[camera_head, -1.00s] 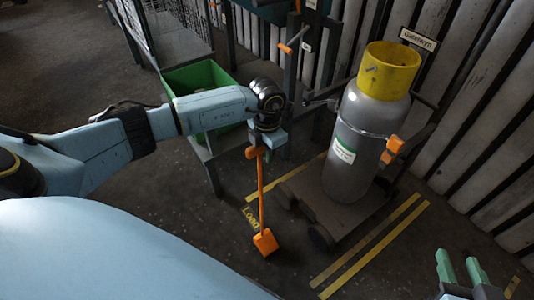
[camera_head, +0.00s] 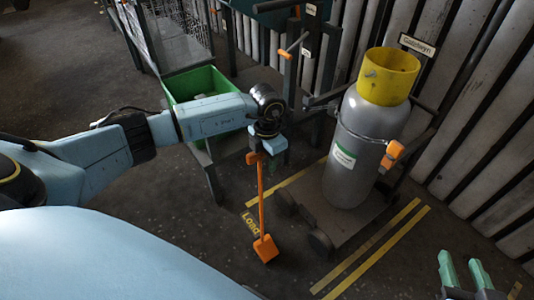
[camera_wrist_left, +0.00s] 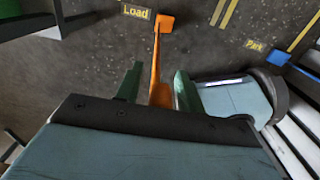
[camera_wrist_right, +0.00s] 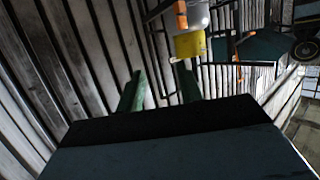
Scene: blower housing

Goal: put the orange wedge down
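The orange wedge (camera_head: 265,248) is an orange block at the lower end of a long thin orange handle. The block appears to be on the dark floor by the yellow "Load" marking (camera_head: 250,224), and the handle stands up from it. My left gripper (camera_head: 256,157) is at the top of the handle. In the left wrist view its green fingers (camera_wrist_left: 157,85) are spread, with the handle between them and the orange block (camera_wrist_left: 165,23) beyond. My right gripper (camera_head: 462,270) is open and empty at the lower right; its spread fingers also show in the right wrist view (camera_wrist_right: 160,90).
A grey gas cylinder (camera_head: 350,150) with a yellow collar (camera_head: 388,76) stands on a trolley (camera_head: 335,224) right of the handle. A green bin (camera_head: 195,82) on a stand is behind my left arm. Yellow floor lines (camera_head: 375,248) and a ribbed wall (camera_head: 480,130) lie to the right.

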